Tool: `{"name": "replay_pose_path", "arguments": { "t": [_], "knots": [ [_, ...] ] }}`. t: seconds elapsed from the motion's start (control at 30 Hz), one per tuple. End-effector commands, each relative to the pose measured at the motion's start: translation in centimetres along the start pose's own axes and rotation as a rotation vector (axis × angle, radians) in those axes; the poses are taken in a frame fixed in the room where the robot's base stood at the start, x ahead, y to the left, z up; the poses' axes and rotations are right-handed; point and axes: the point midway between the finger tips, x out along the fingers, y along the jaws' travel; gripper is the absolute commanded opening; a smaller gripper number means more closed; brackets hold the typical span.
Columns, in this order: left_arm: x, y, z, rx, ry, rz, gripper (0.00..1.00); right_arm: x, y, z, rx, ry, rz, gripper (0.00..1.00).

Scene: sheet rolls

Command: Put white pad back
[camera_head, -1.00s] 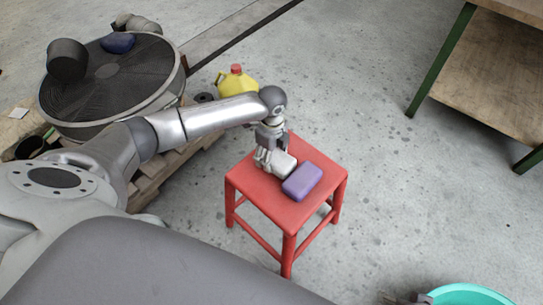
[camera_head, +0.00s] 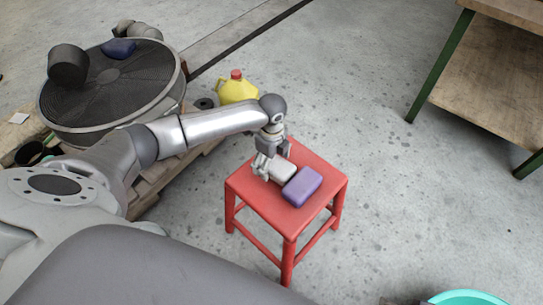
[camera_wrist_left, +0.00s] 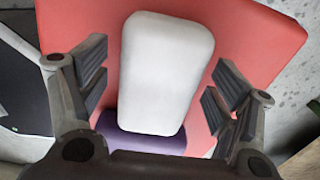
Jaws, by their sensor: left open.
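The white pad (camera_head: 283,169) lies on the red stool (camera_head: 307,219), beside the purple pad (camera_head: 302,187). In the left wrist view the white pad (camera_wrist_left: 165,70) fills the middle, with the purple pad (camera_wrist_left: 140,143) at its near end. My left gripper (camera_head: 262,170) is at the white pad on the stool. In the left wrist view my left gripper (camera_wrist_left: 152,90) is open, with one finger on each side of the white pad and gaps between fingers and pad. My right gripper cannot be made out.
A large round fan-like drum (camera_head: 110,82) with a blue pad (camera_head: 119,47) stands on a pallet at the left. A yellow jug (camera_head: 237,88) stands behind the stool. A wooden table (camera_head: 490,70) is at the right. A turquoise tub (camera_head: 470,298) is at the bottom right.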

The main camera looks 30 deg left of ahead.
Motion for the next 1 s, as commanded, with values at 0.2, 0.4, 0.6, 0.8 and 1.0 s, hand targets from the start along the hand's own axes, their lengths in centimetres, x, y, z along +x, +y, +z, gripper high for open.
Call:
{"name": "replay_pose_path", "arguments": {
  "t": [0.2, 0.4, 0.6, 0.8, 1.0],
  "knots": [
    [-2.2, -0.1, 0.1, -0.001, 0.001, -0.003, 0.83, 1.6, -0.1, 0.2, -0.002, -0.014, -0.004, 0.64],
    [-5.6, -0.1, 0.0, 0.000, 0.000, -0.003, 0.83, 4.7, -0.3, 0.8, -0.004, -0.030, -0.006, 0.64],
    [-9.1, -0.1, 0.1, -0.001, 0.000, -0.003, 0.83, 7.7, -0.5, 1.9, -0.006, -0.045, -0.009, 0.64],
    [-11.4, -0.1, 0.0, 0.000, 0.001, -0.002, 0.83, 9.7, -0.6, 2.8, -0.008, -0.054, -0.010, 0.64],
    [-12.2, -0.1, 0.0, -0.001, 0.000, -0.001, 0.83, 10.4, -0.6, 3.2, -0.009, -0.057, -0.011, 0.64]
  ]
}}
